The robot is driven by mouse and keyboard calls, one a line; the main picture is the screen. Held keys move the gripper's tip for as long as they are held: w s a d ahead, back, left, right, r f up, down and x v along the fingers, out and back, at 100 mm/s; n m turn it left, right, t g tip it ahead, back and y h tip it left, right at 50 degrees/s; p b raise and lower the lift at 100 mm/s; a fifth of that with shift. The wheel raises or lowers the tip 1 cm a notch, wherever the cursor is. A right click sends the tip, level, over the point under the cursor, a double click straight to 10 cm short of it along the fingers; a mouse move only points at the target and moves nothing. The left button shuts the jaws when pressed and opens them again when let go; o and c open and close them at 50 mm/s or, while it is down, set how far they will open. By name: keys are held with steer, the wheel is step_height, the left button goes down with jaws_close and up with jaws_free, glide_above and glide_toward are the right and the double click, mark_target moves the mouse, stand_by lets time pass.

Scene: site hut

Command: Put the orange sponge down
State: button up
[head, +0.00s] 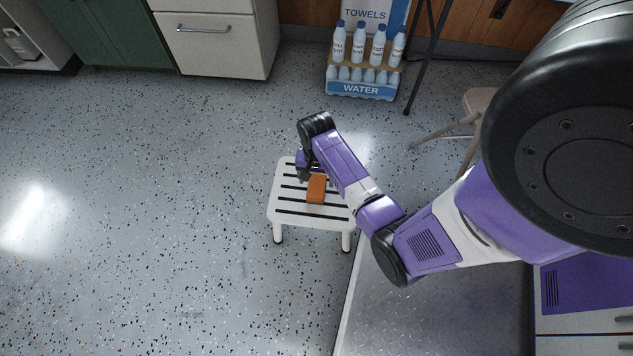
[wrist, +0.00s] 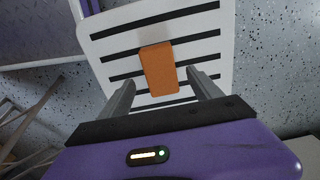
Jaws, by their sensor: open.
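The orange sponge (head: 316,188) lies on the slatted top of a small white stool (head: 290,214). In the wrist view the sponge (wrist: 159,69) rests across the dark slots of the stool top (wrist: 112,42). My gripper (wrist: 160,82) is open, with one finger on each side of the sponge's near end and a gap showing on both sides. In the head view my gripper (head: 304,172) is low over the stool beside the sponge, and its fingers are mostly hidden by my arm.
A blue crate of water bottles (head: 361,90) stands at the back by the cabinets. A folding chair (head: 478,104) and a black stand leg (head: 428,55) are to its right. A metal plate (head: 435,310) lies at the lower right. The speckled floor left of the stool is clear.

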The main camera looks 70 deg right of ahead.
step_height(320, 180, up, 6)
steer(key=p, duration=0.2)
steer(key=n+t+h, duration=0.2)
steer(key=n+h, duration=0.1)
steer(key=n, duration=0.1)
glide_toward(316, 187)
steer(key=a+r, duration=0.1)
steer(key=a, duration=0.1)
steer(key=s+a+r+n+t+y, duration=0.1)
steer(key=s+a+r+n+t, duration=0.1)
steer(key=a+r+n+t, duration=0.2)
steer(key=s+a+r+n+t+y, duration=0.1)
steer(key=s+a+r+n+t, duration=0.2)
steer(key=a+r, duration=0.7)
steer(key=s+a+r+n+t+y, duration=0.1)
steer(key=a+r+n+t, duration=0.4)
steer(key=r, duration=1.3)
steer(key=s+a+t, duration=0.1)
steer(key=a, duration=0.2)
steer(key=shift+s, duration=0.2)
